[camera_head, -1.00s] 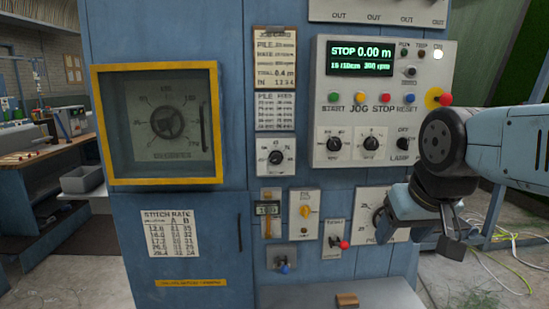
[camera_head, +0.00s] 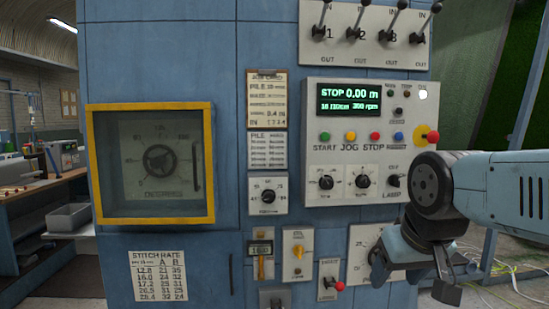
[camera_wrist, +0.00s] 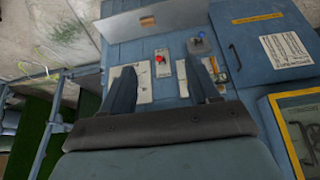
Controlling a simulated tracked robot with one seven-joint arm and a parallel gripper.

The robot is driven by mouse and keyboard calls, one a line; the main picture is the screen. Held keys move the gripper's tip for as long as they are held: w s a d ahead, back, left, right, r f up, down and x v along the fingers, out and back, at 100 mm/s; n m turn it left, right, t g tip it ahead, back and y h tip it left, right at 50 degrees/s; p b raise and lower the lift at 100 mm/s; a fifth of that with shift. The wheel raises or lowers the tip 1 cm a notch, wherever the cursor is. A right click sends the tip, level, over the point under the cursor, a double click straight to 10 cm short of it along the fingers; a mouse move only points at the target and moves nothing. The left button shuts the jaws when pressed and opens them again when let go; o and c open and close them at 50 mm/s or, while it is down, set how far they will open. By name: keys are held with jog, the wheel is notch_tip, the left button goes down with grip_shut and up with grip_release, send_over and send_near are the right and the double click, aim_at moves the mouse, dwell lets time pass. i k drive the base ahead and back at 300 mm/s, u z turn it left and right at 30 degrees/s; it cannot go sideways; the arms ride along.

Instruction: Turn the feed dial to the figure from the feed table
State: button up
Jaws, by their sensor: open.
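A dial on a small white plate (camera_head: 267,197) sits under a two-column card headed PILE (camera_head: 267,150); the second heading is too blurred to read. A larger dial plate (camera_head: 361,250) at lower right is partly hidden by my gripper. A round dial (camera_head: 160,161) stands behind the yellow-framed window. I cannot tell which is the feed dial. A STITCH RATE card (camera_head: 160,276) has figures in columns A and B. My gripper (camera_head: 420,284) is open and empty before the lower right panel. In the wrist view its fingers (camera_wrist: 162,70) straddle part of the panel.
A red-knobbed lever (camera_head: 330,283) is left of my gripper; it also shows between the fingers in the wrist view (camera_wrist: 160,59). The control box (camera_head: 352,157) reads STOP 0.00 m. Several toggle levers (camera_head: 362,33) stand above. Workbenches are left, cables right.

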aim_at(269, 196)
jog(key=z, duration=1.25)
jog(key=k, duration=0.9)
jog(key=u, duration=1.3)
jog(key=i, duration=0.5)
